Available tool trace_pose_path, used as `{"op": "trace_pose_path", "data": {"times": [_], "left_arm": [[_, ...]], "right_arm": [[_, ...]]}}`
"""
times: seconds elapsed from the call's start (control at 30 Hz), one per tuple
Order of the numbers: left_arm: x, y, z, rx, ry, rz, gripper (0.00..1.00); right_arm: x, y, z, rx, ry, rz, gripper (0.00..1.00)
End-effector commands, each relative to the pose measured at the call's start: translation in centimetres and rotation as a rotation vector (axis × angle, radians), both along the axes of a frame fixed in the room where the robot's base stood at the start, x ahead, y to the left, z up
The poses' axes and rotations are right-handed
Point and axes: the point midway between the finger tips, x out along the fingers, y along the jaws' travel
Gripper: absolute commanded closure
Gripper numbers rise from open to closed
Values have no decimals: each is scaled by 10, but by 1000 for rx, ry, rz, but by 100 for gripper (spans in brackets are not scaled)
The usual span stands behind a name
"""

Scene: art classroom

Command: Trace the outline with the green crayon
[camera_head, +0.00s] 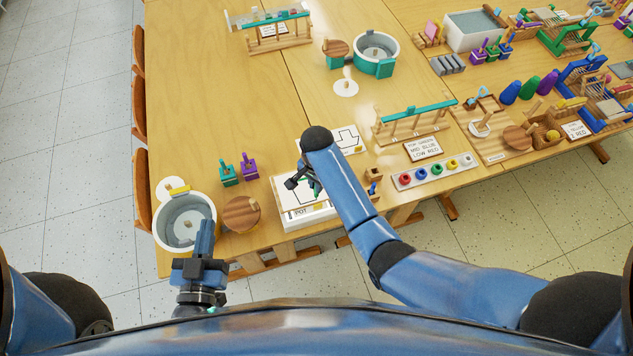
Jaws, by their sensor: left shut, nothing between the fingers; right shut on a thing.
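A white block or pad (308,219) with a black outline on its top lies near the table's front edge. My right arm and gripper cover part of the outline. My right gripper (312,188) is over the pad, shut on the green crayon (317,191), of which only a small part shows. I cannot tell whether the crayon's tip touches the sheet. My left gripper (207,226) is shut and empty, in front of the round grey tub at the table's left front corner. A second sheet with a black outline (349,140) lies behind the pad, partly hidden by my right arm.
The round tub (170,236) and a wooden disc-topped thing (241,214) stand left of the pad. Green (228,174) and purple (250,167) holders stand behind them. A tray of coloured pots (434,173) and a rack (413,122) are at the right. The table's left back is clear.

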Motion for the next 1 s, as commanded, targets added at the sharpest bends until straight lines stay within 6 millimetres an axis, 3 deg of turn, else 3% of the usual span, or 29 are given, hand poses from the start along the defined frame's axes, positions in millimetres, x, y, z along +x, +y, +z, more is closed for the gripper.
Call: {"op": "trace_pose_path", "data": {"times": [1.0], "left_arm": [[0, 0, -13, 0, 0, 0, 100]], "right_arm": [[0, 0, -19, 0, 0, 0, 100]]}}
